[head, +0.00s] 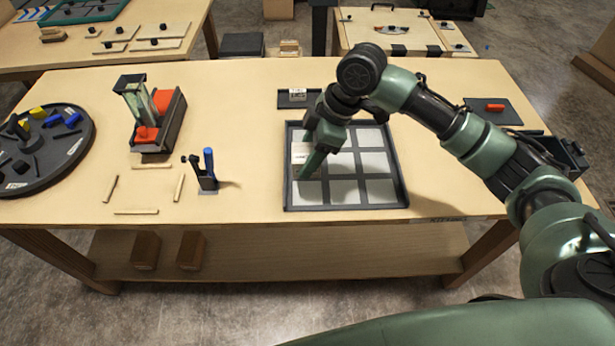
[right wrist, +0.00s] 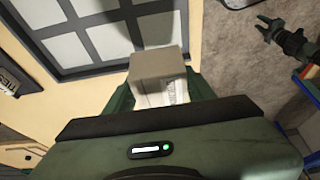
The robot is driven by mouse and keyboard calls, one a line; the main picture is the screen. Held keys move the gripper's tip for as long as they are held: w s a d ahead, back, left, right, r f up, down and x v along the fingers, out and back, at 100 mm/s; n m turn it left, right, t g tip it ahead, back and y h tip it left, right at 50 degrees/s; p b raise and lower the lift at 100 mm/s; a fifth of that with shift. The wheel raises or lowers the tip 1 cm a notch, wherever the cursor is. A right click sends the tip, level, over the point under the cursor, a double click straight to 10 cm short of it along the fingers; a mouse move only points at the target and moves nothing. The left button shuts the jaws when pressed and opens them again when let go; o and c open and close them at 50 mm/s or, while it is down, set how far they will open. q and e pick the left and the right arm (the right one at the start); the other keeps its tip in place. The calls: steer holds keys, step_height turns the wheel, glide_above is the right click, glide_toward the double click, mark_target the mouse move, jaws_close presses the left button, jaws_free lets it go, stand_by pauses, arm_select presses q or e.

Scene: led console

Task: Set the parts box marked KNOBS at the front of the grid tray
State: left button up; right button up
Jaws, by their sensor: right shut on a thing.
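My right gripper (head: 307,168) is shut on a small pale box (head: 300,152), over the left part of the grid tray (head: 290,197). In the right wrist view the box (right wrist: 157,67) sits between the fingers, with a whitish face bearing markings too small to read. The tray is dark-rimmed with pale square cells, and its front rim lies near the table's front edge. I cannot tell whether the box touches the tray. My left gripper (right wrist: 264,28) shows at the upper right of the right wrist view, open and empty, away from the tray.
A dark plate (head: 286,98) lies behind the tray, and another plate (head: 480,115) with a red part lies at the right. A blue-and-black holder (head: 208,170) stands left of the tray. A round dark tray (head: 75,160) is at the far left. Bare tabletop (head: 250,140) separates them.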

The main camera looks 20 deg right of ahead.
step_height(320, 180, down, 9)
steer(key=shift+r+p, duration=0.2)
steer(key=shift+p, duration=0.15)
steer(key=o, duration=1.4)
steer(key=shift+o, duration=0.2)
steer(key=b+v, duration=0.1)
steer(key=v, duration=1.1)
